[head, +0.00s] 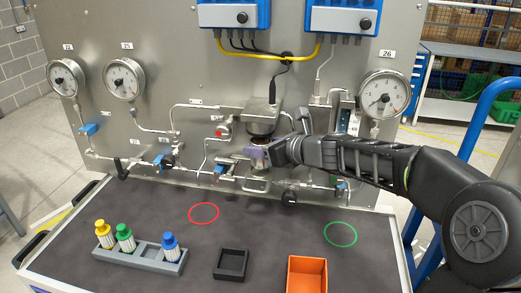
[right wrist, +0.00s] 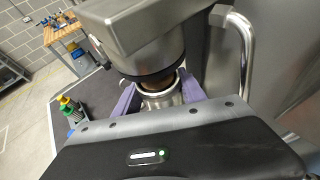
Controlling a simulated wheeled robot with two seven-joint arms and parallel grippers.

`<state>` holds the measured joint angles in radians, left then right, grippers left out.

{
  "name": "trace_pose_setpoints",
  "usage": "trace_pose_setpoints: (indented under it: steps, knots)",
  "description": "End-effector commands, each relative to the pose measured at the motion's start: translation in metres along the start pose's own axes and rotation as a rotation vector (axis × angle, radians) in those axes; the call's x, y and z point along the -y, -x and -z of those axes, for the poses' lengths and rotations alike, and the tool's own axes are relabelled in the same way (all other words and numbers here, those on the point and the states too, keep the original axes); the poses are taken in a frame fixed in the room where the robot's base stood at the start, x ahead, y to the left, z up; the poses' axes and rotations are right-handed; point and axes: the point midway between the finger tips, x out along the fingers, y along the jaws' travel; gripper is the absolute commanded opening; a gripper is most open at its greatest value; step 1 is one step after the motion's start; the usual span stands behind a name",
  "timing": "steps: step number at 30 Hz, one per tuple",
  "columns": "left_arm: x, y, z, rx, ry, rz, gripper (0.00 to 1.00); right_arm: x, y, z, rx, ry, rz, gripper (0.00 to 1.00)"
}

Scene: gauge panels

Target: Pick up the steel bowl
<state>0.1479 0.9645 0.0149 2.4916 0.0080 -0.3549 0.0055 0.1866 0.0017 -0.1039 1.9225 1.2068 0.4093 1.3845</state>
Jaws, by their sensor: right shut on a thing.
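The steel bowl (head: 259,164) is a small shiny metal cup at the panel, directly below a steel housing (head: 262,115) with a dark ring. In the right wrist view the bowl (right wrist: 160,97) sits between my purple fingers, its rim just under the housing (right wrist: 135,40). I cannot tell whether rim and housing touch. My right gripper (head: 257,153) comes in from the right and is shut on the bowl; it also shows in the right wrist view (right wrist: 160,94). The fingers hide part of the bowl's sides. My left gripper is not in view.
Steel tubes and valves surround the bowl. A dark table holds a grey rack (head: 143,258) with yellow, green and blue capped bottles, a black tray (head: 231,277) and an orange box (head: 306,263). Red (head: 203,212) and green (head: 340,234) rings mark clear tabletop.

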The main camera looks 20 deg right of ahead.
Motion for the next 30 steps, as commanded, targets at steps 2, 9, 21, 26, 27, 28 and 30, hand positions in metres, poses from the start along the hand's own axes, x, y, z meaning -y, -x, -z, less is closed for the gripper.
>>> trace_pose_setpoints:
  steps: [2, 9, 21, 26, 27, 28, 30]
  knots:
    - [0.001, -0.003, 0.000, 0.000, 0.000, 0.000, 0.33, 0.001, 0.007, 0.005, 0.000, -0.001, 0.002, 0.00]
    - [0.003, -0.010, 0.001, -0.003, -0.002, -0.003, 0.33, 0.001, 0.046, 0.021, 0.002, 0.000, 0.005, 0.00]
    - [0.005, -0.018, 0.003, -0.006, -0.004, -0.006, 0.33, 0.001, 0.135, 0.058, 0.001, 0.000, 0.005, 0.00]
    - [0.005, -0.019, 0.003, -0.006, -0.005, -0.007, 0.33, 0.001, 0.155, 0.066, 0.001, -0.001, 0.003, 0.00]
    - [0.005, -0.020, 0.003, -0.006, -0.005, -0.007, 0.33, 0.001, 0.158, 0.067, 0.000, -0.001, 0.003, 0.00]
    - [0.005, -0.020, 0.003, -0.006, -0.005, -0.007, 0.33, 0.001, 0.160, 0.068, 0.000, -0.001, 0.003, 0.00]
    - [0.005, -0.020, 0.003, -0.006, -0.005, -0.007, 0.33, 0.001, 0.163, 0.069, -0.001, -0.001, 0.002, 0.00]
